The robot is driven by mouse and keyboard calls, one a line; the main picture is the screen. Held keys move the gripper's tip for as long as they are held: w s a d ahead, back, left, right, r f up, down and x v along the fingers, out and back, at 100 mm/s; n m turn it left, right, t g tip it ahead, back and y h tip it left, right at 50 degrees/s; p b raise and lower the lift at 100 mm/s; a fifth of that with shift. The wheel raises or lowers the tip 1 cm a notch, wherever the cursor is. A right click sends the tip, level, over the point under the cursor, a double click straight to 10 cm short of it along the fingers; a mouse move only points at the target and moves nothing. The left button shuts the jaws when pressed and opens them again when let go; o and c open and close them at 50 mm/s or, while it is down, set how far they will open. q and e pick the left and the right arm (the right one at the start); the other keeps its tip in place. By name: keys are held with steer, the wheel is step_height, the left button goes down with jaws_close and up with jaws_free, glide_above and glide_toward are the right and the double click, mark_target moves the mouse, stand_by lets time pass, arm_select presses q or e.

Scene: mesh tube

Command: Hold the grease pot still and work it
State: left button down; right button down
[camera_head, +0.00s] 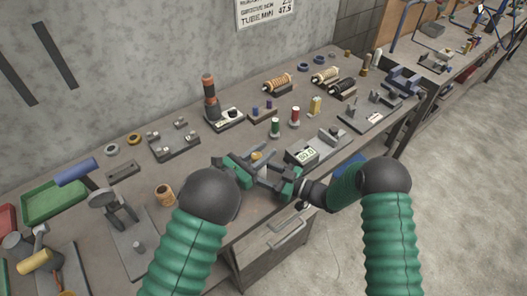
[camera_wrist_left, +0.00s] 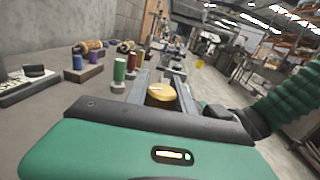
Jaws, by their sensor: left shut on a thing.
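The grease pot shows as a round brass-coloured top (camera_head: 256,155) near the front edge of the bench. In the left wrist view the pot (camera_wrist_left: 161,94) stands upright between the two grey fingers of my left gripper (camera_wrist_left: 163,92), which is shut on it. In the head view my left gripper (camera_head: 255,165) is partly behind my dark wrist ball. My right gripper (camera_head: 288,184) comes in from the right, close beside the left one. Its fingertips are hidden among the grey parts, so I cannot tell whether it touches the pot. The pot's lower part is hidden.
A grey display box (camera_head: 302,153) stands just behind my right gripper. Green (camera_head: 275,127) and red (camera_head: 295,116) spools stand behind. A copper-coloured ring piece (camera_head: 165,194) and a grey stand (camera_head: 122,222) are at left. The bench's front edge is close.

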arm_select(q)
steer(key=shift+a, duration=0.1)
steer(key=m+g+h, duration=0.1)
steer(key=m+g, duration=0.1)
steer(key=m+g+h, duration=0.1)
steer(key=g+h, duration=0.1)
steer(key=g, duration=0.1)
steer(key=s+m+g+h, duration=0.1)
steer(key=m+g, duration=0.1)
steer(key=shift+d+m, duration=0.25)
steer(key=shift+m, duration=0.05)
steer(key=shift+s+m+g+h, duration=0.2)
steer(key=shift+m+g, duration=0.65)
steer(key=shift+g, duration=0.55)
steer(key=shift+s+m+g+h, duration=0.1)
steer(key=shift+s+m+g, duration=0.1)
steer(key=shift+m+g, duration=0.9)
steer(key=shift+s+m+g+h, duration=0.15)
steer(key=shift+m+g, duration=0.4)
steer(key=shift+g, duration=1.15)
steer(key=shift+s, duration=0.1)
steer(key=c, duration=1.3)
jaws_free()
steer(key=shift+o, duration=1.2)
steer(key=shift+s+d+g, duration=0.1)
steer(key=shift+d+g, duration=0.05)
steer(key=shift+g, duration=0.15)
steer(key=v, duration=0.7)
steer(key=shift+a, duration=0.35)
